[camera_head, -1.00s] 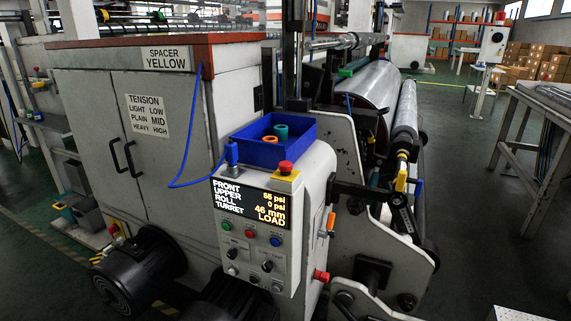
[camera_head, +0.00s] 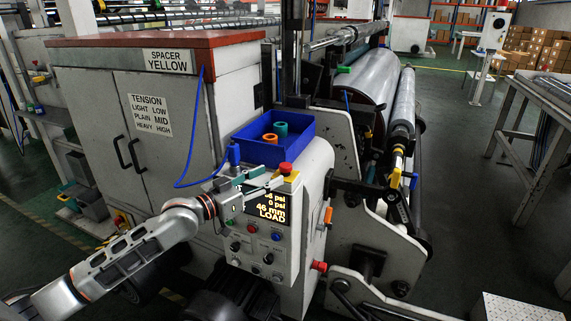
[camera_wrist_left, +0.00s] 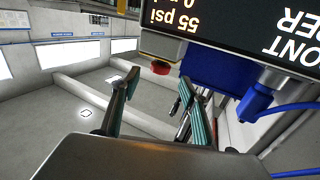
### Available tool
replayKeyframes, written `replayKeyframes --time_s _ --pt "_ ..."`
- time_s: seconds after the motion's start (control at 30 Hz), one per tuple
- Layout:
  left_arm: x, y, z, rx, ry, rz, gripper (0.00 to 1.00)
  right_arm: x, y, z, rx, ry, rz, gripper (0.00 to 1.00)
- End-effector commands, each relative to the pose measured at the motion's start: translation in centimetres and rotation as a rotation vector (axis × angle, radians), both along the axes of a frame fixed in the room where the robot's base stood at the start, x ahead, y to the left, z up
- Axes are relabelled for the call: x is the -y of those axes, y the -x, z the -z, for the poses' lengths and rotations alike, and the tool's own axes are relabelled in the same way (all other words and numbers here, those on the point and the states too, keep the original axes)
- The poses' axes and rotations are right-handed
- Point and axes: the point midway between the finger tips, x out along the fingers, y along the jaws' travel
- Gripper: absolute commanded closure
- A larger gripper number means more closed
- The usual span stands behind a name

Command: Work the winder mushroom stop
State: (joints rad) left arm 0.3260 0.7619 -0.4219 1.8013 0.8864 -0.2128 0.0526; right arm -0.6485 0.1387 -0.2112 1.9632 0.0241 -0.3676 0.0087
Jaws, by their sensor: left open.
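The red mushroom stop (camera_head: 286,168) sits on a yellow base on top of the winder's control console (camera_head: 318,165). It also shows in the left wrist view (camera_wrist_left: 161,67), between and beyond the fingertips. My left gripper (camera_head: 270,178) is open and empty, its teal-padded fingers just left of the stop and in front of the display (camera_head: 270,207). In the left wrist view the gripper (camera_wrist_left: 160,82) straddles the line to the red cap, seemingly without touching it. The arm and gripper hide part of the display text. My right gripper is not in view.
A blue bin (camera_head: 278,138) with orange and teal rings stands behind the stop. A blue fitting (camera_head: 234,154) with a looping blue hose is left of the gripper. Another red button (camera_head: 319,266) is on the console's side. Rollers (camera_head: 402,100) stand to the right.

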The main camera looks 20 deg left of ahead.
Motion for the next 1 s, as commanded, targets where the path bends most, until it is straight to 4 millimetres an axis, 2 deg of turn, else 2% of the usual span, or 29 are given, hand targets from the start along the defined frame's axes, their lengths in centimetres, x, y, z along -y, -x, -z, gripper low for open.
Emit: replayKeyframes --time_s 0.17,0.4,0.6,1.0 --pt "0.5 -1.2 -0.4 0.003 0.006 0.0 0.55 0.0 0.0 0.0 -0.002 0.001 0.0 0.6" --pt "2.1 -4.4 -0.3 0.002 0.004 0.0 0.55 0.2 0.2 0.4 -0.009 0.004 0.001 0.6" --pt "3.2 -6.4 -0.2 0.001 0.004 0.001 0.55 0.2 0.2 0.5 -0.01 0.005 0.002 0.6" --pt "3.5 -7.0 -0.2 0.001 0.002 0.0 0.55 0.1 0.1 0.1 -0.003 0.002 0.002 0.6"
